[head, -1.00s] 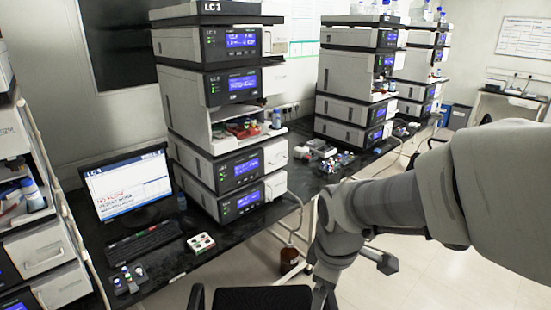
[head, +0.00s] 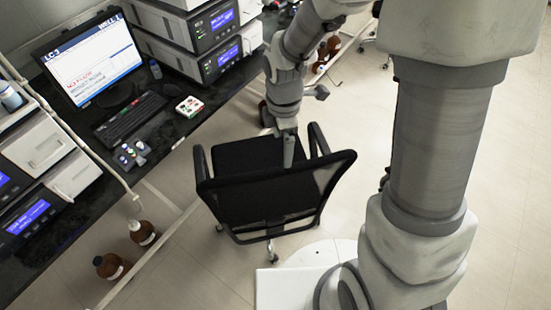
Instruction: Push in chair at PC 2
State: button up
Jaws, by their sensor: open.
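A black office chair (head: 247,157) with armrests and a mesh backrest (head: 285,190) stands in front of the bench, its seat towards the bench and its backrest towards me. A gap of floor shows between the chair and the bench edge. My gripper (head: 288,158) reaches down over the seat just in front of the backrest. Its fingertips are partly hidden, and I cannot tell whether it touches the chair. A monitor (head: 90,62) and a black keyboard (head: 130,118) are on the bench left of the chair. No label reading PC 2 is legible.
The black bench (head: 75,190) runs along the left, with stacked instruments (head: 205,35) on it. Brown bottles (head: 110,266) stand on the floor below it near a white rail. The floor right of the chair is clear apart from my own body.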

aim_at(282, 168)
notch_tip(282, 168, down, 13)
jog(key=b, duration=1)
jog(key=shift+f, duration=0.2)
jog(key=c, duration=1.2)
grip_shut()
jog(key=shift+s, duration=0.15)
jog(key=shift+d, duration=0.1)
